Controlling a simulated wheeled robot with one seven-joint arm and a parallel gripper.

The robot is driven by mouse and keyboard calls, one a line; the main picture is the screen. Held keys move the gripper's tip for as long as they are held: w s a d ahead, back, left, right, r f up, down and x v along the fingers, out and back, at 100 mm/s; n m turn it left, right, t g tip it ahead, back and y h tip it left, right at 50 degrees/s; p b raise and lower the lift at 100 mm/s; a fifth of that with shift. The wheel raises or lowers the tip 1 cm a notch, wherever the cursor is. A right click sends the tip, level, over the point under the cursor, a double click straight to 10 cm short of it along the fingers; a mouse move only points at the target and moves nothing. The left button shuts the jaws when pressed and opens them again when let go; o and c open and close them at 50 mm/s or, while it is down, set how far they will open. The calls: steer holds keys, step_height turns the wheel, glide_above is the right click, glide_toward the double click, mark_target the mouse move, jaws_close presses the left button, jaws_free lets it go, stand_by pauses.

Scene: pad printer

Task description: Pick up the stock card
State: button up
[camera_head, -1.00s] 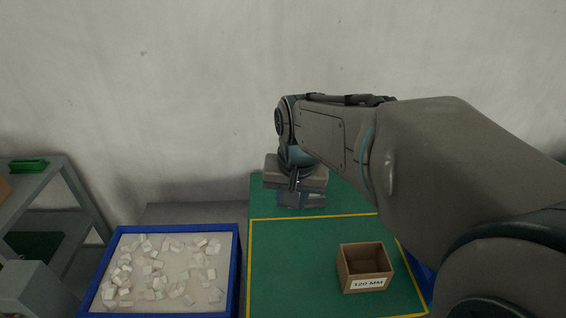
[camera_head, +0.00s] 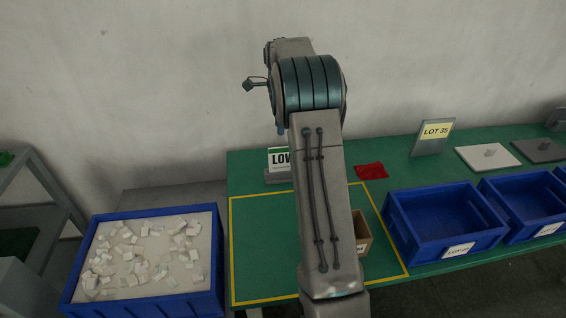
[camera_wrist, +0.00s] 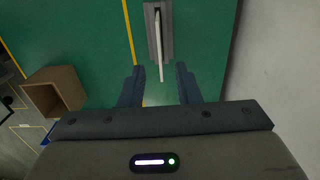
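The stock card (camera_head: 279,159), white with a green top and the letters "LOW" showing, stands upright in a grey holder (camera_head: 279,177) at the back of the green table; my arm hides its right part. In the wrist view the card (camera_wrist: 159,45) appears nearly edge-on in its grey holder (camera_wrist: 151,22). My gripper (camera_wrist: 159,72) is open and empty, its two dark fingers apart. The near end of the card appears in line with the gap between the fingertips, touching neither. In the head view the fingers are hidden.
A brown box (camera_head: 361,235) stands inside the yellow outline, partly behind my arm. A red cloth (camera_head: 371,171), a "LOT 35" sign (camera_head: 432,137) and blue bins (camera_head: 398,222) are to the right. A blue-rimmed tray of white pieces (camera_head: 75,258) is at left. The wall is close behind.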

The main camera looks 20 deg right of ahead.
step_height(320, 180, down, 9)
steer(key=shift+d+r+p, duration=0.15)
steer(key=shift+r+p, duration=0.05)
steer(key=shift+p, duration=0.1)
steer(key=shift+s+d+f+p, duration=0.1)
steer(key=shift+d+f+p, duration=0.1)
steer(key=shift+f, duration=0.65)
steer(key=shift+s+d+f+p, duration=0.1)
steer(key=shift+f+p, duration=0.15)
steer(key=shift+f, duration=0.65)
steer(key=shift+d+f+p, duration=0.1)
steer(key=shift+f+p, duration=0.1)
steer(key=shift+f, duration=0.65)
jaws_close()
